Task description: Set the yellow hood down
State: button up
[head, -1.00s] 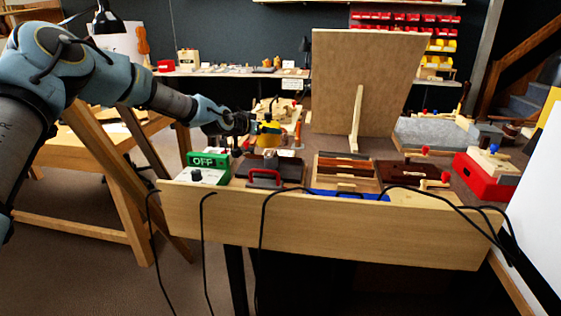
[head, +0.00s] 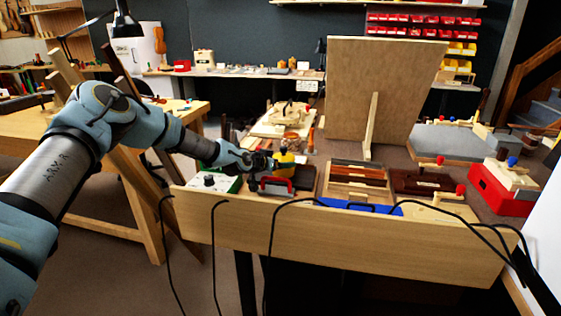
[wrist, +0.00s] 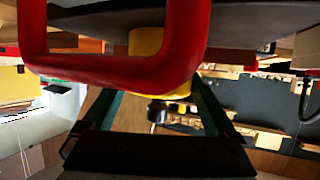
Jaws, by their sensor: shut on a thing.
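The yellow hood (head: 284,159) is small in the head view, at the end of my arm above the bench. My gripper (head: 274,163) is shut on it. The hood stands close behind a red handle (head: 274,181) on a dark block-like piece. In the wrist view the yellow hood (wrist: 146,42) shows between my fingers, partly hidden by the large red handle (wrist: 110,70) in the foreground. I cannot tell whether the hood's underside touches anything.
A wooden tray of dark strips (head: 358,183) lies to the right. A tall board (head: 385,90) stands behind. Cables hang over the bench's front edge (head: 340,235).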

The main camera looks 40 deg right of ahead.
jog(key=o, duration=1.2)
jog(key=shift+c, duration=0.2)
jog(key=b+v, duration=0.2)
jog(key=v, duration=1)
